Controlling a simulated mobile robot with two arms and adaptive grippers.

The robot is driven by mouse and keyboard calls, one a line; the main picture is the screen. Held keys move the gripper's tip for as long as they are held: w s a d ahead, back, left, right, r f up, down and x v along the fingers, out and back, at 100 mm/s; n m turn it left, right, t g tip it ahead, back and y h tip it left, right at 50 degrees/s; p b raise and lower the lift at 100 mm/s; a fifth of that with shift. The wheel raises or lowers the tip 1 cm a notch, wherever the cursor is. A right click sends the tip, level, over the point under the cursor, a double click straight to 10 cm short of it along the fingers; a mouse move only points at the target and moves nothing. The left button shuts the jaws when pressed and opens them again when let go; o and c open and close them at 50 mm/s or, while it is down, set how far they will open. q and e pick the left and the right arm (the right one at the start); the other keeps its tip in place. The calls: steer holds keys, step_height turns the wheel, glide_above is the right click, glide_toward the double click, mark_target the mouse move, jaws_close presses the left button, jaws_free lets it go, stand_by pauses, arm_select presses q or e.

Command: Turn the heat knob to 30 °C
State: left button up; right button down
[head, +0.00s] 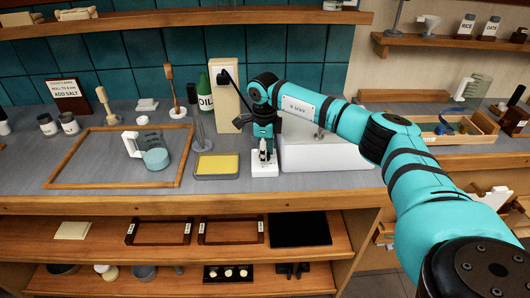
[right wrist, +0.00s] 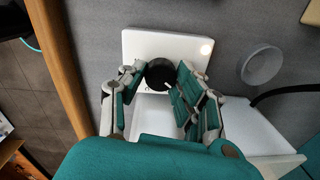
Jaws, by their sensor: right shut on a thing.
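The heat knob (right wrist: 160,73) is a round black dial on a white control panel (right wrist: 135,42) in the right wrist view. A light glows at the panel's right. My right gripper (right wrist: 158,88) is shut on the knob, with a finger on either side of it. The fingers hide part of the panel and its markings, so I cannot read the setting. In the head view the gripper (head: 265,156) points down over the white panel (head: 264,171) near the counter's front edge. It hides the knob there. My left gripper is not in view.
A yellow sponge in a grey tray (head: 217,177) lies just left of the panel. A white box (head: 330,157) stands to the right. A green bottle (head: 205,95) stands behind.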

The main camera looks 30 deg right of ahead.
steer(key=m, duration=0.4)
steer(key=shift+r+m, duration=0.1)
steer(key=shift+m, duration=0.2)
steer(key=m, duration=0.3)
steer(key=shift+w+m, duration=0.1)
steer(key=shift+m, duration=0.3)
steer(key=m, duration=0.4)
steer(key=shift+r+p, duration=0.1)
steer(key=shift+p, duration=0.3)
steer(key=shift+m+g, duration=0.3)
steer(key=shift+m, duration=1.5)
steer(key=shift+w+m, duration=0.1)
steer(key=shift+m, duration=0.2)
steer(key=c, duration=0.9)
jaws_free()
steer(key=shift+c, duration=0.2)
step_height(320, 180, up, 12)
steer(key=shift+a, duration=0.25)
